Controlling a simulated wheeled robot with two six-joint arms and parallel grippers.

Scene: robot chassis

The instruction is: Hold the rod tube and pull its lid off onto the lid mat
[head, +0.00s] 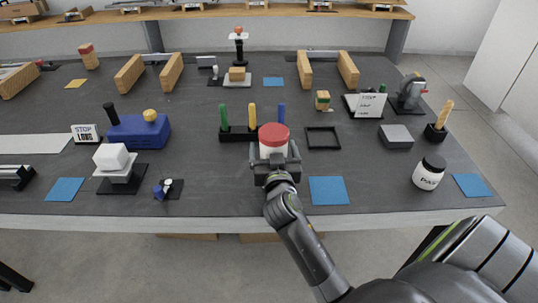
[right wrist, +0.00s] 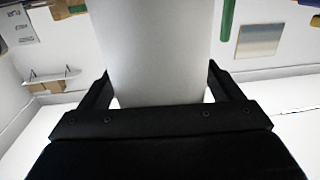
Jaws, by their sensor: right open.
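The rod tube is a white cylinder with a red lid (head: 273,133), standing near the front middle of the table in the head view. Its white wall (right wrist: 150,50) fills the middle of the right wrist view. My right gripper (head: 275,158) is open, with one finger on each side of the tube. In the wrist view a gap shows near the fingers, and contact cannot be told. The lid sits on top of the tube. A blue mat (head: 328,190) lies flat and bare just right of the tube; it appears to be the lid mat. My left gripper is not in view.
A black rack (head: 238,134) with green, yellow and blue rods stands right behind the tube. A black square frame (head: 322,138) lies behind the mat. A white jar (head: 428,172) stands farther right. A blue box (head: 138,132) and a scale with a white block (head: 111,158) are left.

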